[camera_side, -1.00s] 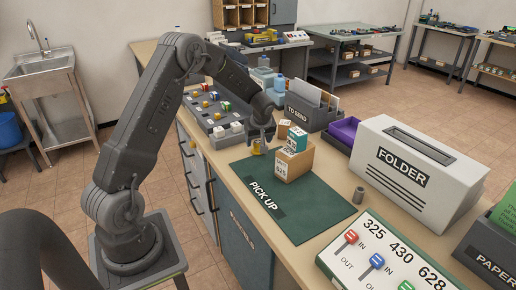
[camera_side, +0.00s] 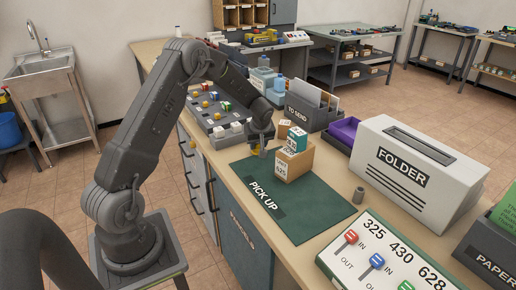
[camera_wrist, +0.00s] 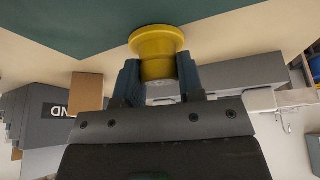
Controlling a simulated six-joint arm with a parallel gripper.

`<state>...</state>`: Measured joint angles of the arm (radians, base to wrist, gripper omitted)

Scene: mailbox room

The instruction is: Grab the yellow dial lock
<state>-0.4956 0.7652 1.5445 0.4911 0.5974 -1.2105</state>
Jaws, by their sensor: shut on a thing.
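The yellow dial lock (camera_wrist: 157,42) is a round yellow piece with a wide rim and a narrower body. In the wrist view it sits between the two dark fingers of my gripper (camera_wrist: 158,82), which is shut on its body. In the side view the yellow lock (camera_side: 255,151) shows small under my gripper (camera_side: 261,140), at the far left edge of the green PICK UP mat (camera_side: 300,215). Whether it touches the mat is hard to tell.
Cardboard boxes (camera_side: 297,162) with a small teal box on top stand just right of my gripper. A tray (camera_side: 222,118) with coloured pieces lies behind. The TO SEND holder (camera_side: 306,118) and FOLDER box (camera_side: 420,165) stand to the right. The mat's front is clear.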

